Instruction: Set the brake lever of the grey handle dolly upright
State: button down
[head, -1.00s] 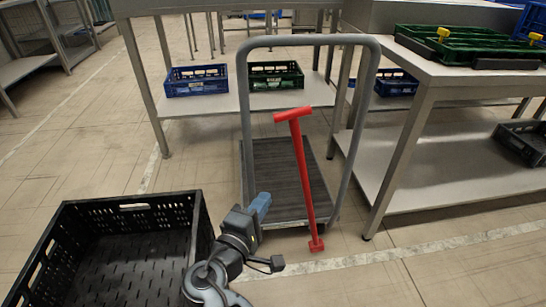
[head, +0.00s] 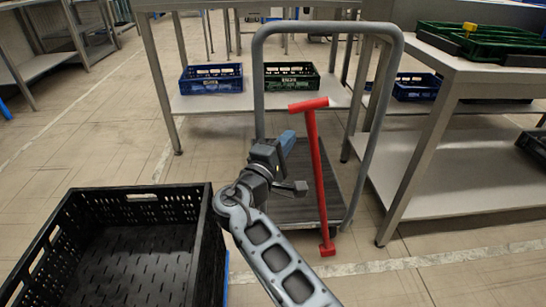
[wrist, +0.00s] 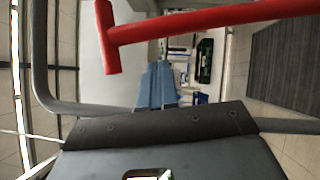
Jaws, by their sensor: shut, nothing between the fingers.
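The dolly has a grey tube handle (head: 328,27) and a dark ribbed deck (head: 290,210). Its red brake lever (head: 317,180) is a long bar with a short crosspiece on top. It leans to the left in the head view, its foot near the deck's front right corner. My gripper (head: 287,139) is shut and empty, left of the lever's upper part and apart from it in the picture. In the wrist view the blue fingers (wrist: 157,86) are together. The red lever (wrist: 210,22) crosses above them there, with its crosspiece (wrist: 107,38) at upper left.
A black crate (head: 205,240) stands at the lower left, near my arm. A steel table (head: 160,90) with blue (head: 211,79) and green (head: 291,76) crates on its shelf is behind the dolly. Another steel table (head: 425,140) stands close on the right. Floor in front is clear.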

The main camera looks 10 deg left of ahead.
jog(key=shift+w+d+r, duration=0.15)
jog(key=shift+w+d, duration=0.15)
jog(key=shift+d, duration=0.3)
jog(key=shift+w+d+r, duration=0.1)
jog(key=shift+w+d, duration=0.2)
jog(key=shift+d, duration=0.3)
jog(key=w+d+r+m+p, duration=0.1)
jog(key=w+d+p, duration=0.1)
jog(key=d, duration=0.4)
jog(key=w+d+r+m+g+p, duration=0.1)
jog(key=d+p, duration=0.1)
jog(key=d, duration=0.5)
jog(key=shift+w+d+m+g+p, duration=0.2)
jog(key=shift+w+m+g+p, duration=0.1)
jog(key=shift+w+p, duration=0.1)
jog(key=shift+r, duration=0.1)
jog(key=shift+s, duration=0.1)
jog(key=a+p+v, duration=0.1)
jog(key=v, duration=0.7)
jog(key=shift+a+y+p, duration=0.25)
jog(key=shift+y+p, duration=0.05)
jog(key=shift+p, duration=0.05)
jog(key=shift+s, duration=0.15)
